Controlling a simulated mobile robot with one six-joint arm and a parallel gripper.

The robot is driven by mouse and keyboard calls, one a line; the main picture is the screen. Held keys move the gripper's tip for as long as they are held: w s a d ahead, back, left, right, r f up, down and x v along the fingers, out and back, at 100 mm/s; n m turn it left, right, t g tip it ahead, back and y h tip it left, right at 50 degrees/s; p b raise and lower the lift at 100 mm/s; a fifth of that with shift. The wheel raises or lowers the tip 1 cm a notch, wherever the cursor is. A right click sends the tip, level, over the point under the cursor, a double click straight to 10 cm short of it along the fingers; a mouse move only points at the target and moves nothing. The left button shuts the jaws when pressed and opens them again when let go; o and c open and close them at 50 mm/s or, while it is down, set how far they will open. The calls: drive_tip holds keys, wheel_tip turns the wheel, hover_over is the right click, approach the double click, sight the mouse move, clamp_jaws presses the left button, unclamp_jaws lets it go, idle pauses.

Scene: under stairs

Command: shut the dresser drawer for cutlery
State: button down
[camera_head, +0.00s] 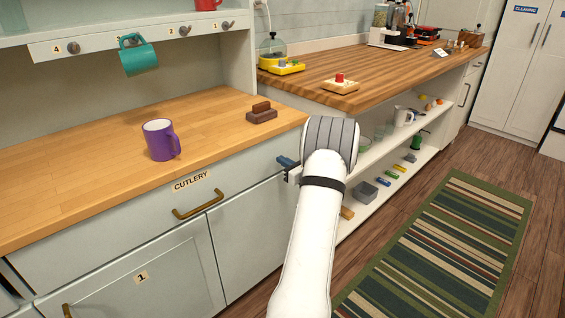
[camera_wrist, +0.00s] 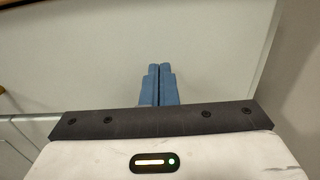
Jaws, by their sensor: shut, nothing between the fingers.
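The cutlery drawer (camera_head: 120,219) is the pale grey-green front under the wooden dresser top, with a "CUTLERY" label (camera_head: 190,181) and a brass handle (camera_head: 198,204). Its front looks about flush with the dresser, with no clear gap along the top. My gripper (camera_head: 285,162) is at the right end of this front, its blue fingers pointing towards it. In the wrist view the fingertips (camera_wrist: 160,68) are together and empty, in front of a plain pale panel. I cannot tell whether they touch it. My forearm hides part of the dresser's right edge.
A purple mug (camera_head: 160,140) and a brown block (camera_head: 261,113) stand on the dresser top (camera_head: 70,160). A teal mug (camera_head: 137,56) hangs above. Cupboard door 1 (camera_head: 150,283) is below the drawer. Open shelves (camera_head: 375,150) and a striped rug (camera_head: 440,250) lie to the right.

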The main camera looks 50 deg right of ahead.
drive_tip(key=s+a+p, duration=0.1)
drive_tip(key=s, duration=1.1)
drive_tip(key=shift+s, duration=0.35)
drive_tip(key=shift+a+f, duration=0.1)
drive_tip(key=w+a+r+n+g+y+p, duration=0.2)
drive_tip(key=w+a+r+n+y, duration=0.25)
drive_tip(key=a, duration=0.45)
drive_tip(key=w+a+r+n+g+y+p, duration=0.25)
drive_tip(key=w+a+r+n, duration=0.2)
drive_tip(key=a, duration=0.45)
drive_tip(key=s+a+r+n+g+y+p, duration=0.1)
drive_tip(key=a+r+n+g+y+p, duration=0.2)
drive_tip(key=a, duration=0.6)
drive_tip(key=s+a+r+n+g+p, duration=0.1)
drive_tip(key=a+r+n+g, duration=0.3)
drive_tip(key=a, duration=0.4)
drive_tip(key=s+a+r+n+g+h+p, duration=0.2)
drive_tip(key=s+a+r+n+h+p, duration=0.2)
drive_tip(key=n, duration=0.6)
drive_tip(key=s+a+r+n+g+h+p, duration=0.2)
drive_tip(key=s+a+r+n+h+p, duration=0.2)
drive_tip(key=s+a+r+n+p, duration=0.2)
drive_tip(key=shift+s+a+r+n, duration=1.2)
drive_tip(key=shift+s+a+n, duration=1.35)
drive_tip(key=shift+s, duration=0.8)
